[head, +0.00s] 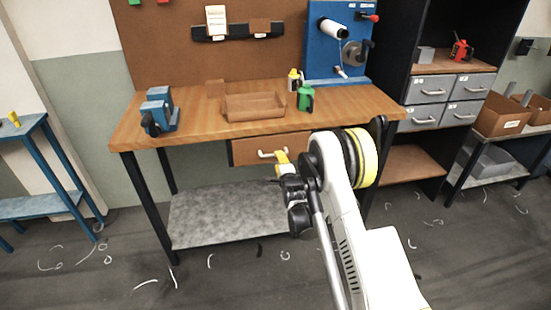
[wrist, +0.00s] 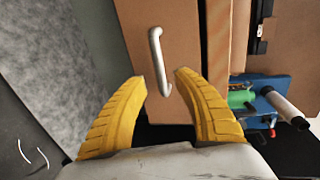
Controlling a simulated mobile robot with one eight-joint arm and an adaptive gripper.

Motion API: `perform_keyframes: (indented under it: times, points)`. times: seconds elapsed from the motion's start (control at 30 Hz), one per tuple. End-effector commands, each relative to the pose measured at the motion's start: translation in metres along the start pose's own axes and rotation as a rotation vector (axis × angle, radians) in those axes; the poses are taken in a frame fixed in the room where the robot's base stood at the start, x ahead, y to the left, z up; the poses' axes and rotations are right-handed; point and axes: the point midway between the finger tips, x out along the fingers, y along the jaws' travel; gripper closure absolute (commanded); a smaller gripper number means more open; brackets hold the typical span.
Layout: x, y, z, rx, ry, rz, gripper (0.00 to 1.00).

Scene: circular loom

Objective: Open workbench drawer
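The workbench (head: 190,128) has a brown drawer (head: 243,152) under its top, and the drawer looks shut. Its pale bar handle (head: 265,153) is on the front. In the wrist view the drawer front (wrist: 195,35) fills the middle, and the handle (wrist: 155,50) stands out from it. My gripper (wrist: 160,78) has two yellow fingers, spread apart and empty. The handle's near end lies between the fingertips, with no clear contact on either finger. In the head view my gripper (head: 281,157) is just right of the handle, partly hidden by my arm.
On the bench top are a blue vise (head: 158,112), a brown tray (head: 252,112) and a green bottle (head: 306,100). A lower grey shelf (head: 215,215) is under the drawer. A shelf unit with grey drawers (head: 430,90) stands right. Scraps litter the floor.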

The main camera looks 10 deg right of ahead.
Motion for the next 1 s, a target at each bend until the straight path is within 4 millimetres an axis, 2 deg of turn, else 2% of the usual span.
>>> perform_keyframes:
  times: [0.1,0.3,0.67,0.8,1.0]
  points:
    - [0.024,0.003,0.000,-0.001,0.000,0.000,0.64]
    - [0.049,0.002,0.000,-0.001,0.000,0.000,0.64]
    - [0.055,0.000,0.000,-0.002,0.000,0.001,0.64]
    - [0.055,0.000,0.000,-0.002,0.000,0.001,1.00]
    - [0.055,0.000,0.000,-0.002,0.000,0.001,1.00]
